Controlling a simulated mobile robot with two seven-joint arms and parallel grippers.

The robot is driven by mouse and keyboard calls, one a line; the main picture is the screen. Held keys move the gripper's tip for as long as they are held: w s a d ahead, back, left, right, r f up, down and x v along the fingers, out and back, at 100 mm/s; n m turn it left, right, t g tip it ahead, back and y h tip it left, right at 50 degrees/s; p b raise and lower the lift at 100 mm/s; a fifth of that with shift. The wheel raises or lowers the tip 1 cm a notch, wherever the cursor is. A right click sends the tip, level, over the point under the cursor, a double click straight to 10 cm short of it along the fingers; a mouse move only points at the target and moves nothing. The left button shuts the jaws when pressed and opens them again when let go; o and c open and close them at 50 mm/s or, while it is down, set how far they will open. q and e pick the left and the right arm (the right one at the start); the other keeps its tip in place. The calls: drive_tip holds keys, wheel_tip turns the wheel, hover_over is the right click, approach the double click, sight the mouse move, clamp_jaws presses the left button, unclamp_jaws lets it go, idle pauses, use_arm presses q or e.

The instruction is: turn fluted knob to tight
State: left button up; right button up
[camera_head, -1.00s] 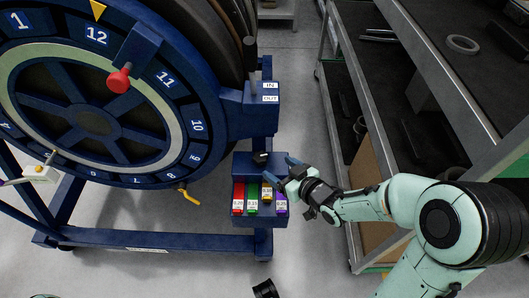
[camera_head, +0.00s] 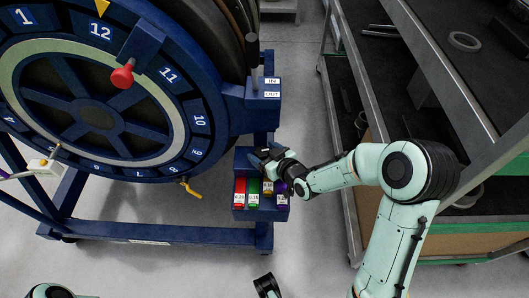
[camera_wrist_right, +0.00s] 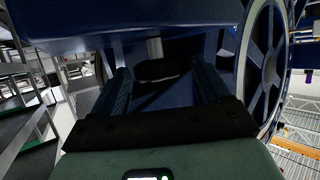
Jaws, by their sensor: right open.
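A dark, flattened knob (camera_wrist_right: 160,72) hangs below a pale metal stem in the wrist view; its flutes and any tight marking are too dark to make out. My right gripper (camera_wrist_right: 162,86) is open, with one finger on each side of the knob and dark gaps visible between. In the head view the right gripper (camera_head: 266,155) is at the blue stand, just above the row of coloured blocks, and it covers most of the knob there.
The large blue numbered wheel (camera_head: 97,116) stands at left, with a red-knobbed lever (camera_head: 123,75). Red (camera_head: 240,190) and green (camera_head: 253,190) blocks sit below the gripper. A shelved metal cart (camera_head: 335,80) stands at right. Grey floor is free between.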

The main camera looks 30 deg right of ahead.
drive_tip(key=c, duration=1)
drive_tip(key=shift+c, duration=0.2)
